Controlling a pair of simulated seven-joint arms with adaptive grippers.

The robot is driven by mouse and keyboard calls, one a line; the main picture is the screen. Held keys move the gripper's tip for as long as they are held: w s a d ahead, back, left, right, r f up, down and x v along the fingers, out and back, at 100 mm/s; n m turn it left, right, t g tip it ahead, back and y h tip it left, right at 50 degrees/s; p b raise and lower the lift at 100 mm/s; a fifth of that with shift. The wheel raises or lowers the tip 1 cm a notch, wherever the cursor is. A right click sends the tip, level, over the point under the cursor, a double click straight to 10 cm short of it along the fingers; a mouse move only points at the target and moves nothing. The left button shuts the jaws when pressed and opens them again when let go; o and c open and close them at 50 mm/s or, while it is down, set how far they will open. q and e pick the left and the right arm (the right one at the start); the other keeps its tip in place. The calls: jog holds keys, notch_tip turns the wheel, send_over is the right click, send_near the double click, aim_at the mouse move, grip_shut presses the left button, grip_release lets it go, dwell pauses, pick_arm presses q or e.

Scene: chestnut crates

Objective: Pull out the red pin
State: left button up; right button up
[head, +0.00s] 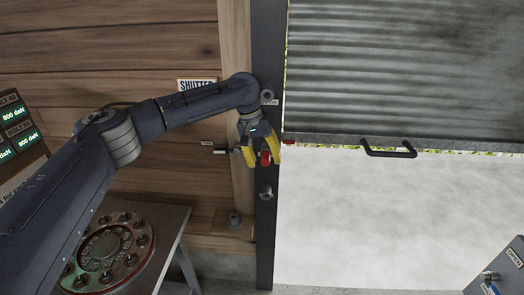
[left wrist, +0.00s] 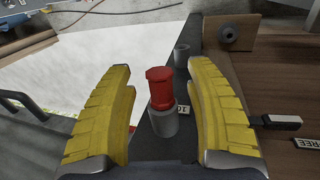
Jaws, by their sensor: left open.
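The red pin (head: 266,158) sits in a grey collar on the dark upright post (head: 265,220) beside the shutter. In the left wrist view the red pin (left wrist: 160,88) stands up from its grey collar (left wrist: 163,122). My left gripper (head: 261,157) is at the pin, its yellow fingers open. In the left wrist view the left gripper (left wrist: 163,105) has one finger on each side of the pin, with a visible gap on both sides. My right gripper is in neither view.
A corrugated shutter (head: 400,70) with a black handle (head: 388,150) hangs partly raised right of the post. A small black lever (head: 222,151) sticks out left of the post. A round dial (head: 108,252) stands on a table at lower left.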

pick_arm(q)
jog(key=shift+d+f, duration=0.1)
jog(key=shift+f, duration=0.3)
grip_shut()
dwell(0.7)
jog(key=shift+s+f, duration=0.1)
jog(key=shift+s, duration=0.55)
dwell(0.5)
jog(key=c, duration=0.8)
grip_release()
grip_shut()
